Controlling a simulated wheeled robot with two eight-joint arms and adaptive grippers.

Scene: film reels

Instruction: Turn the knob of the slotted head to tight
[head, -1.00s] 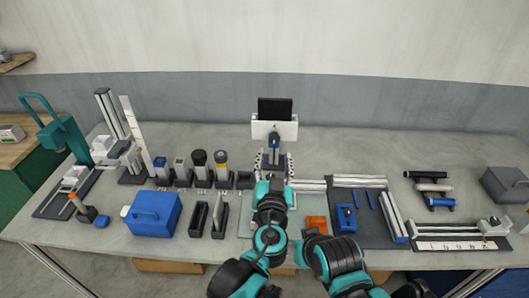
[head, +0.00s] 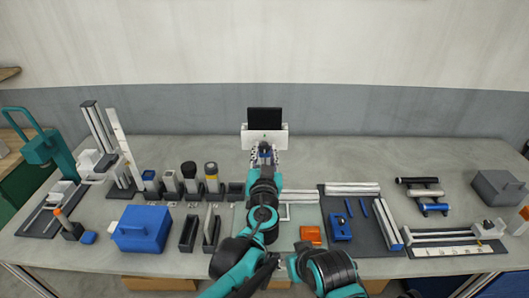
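My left gripper (head: 265,155) reaches to the base of a stand at the back middle of the bench, in front of a white panel (head: 265,136) topped by a black plate (head: 264,118). Small dark and blue parts show around the fingertips. My arm covers most of that stand, so I cannot make out the slotted head or its knob there, nor whether the fingers touch it. The fingers are too small and dark to tell open from shut.
A blue case (head: 143,229) and a row of upright holders stand to the left. To the right, a dark mat (head: 368,233) carries a blue block (head: 340,227) and rails. A grey box (head: 497,187) is far right.

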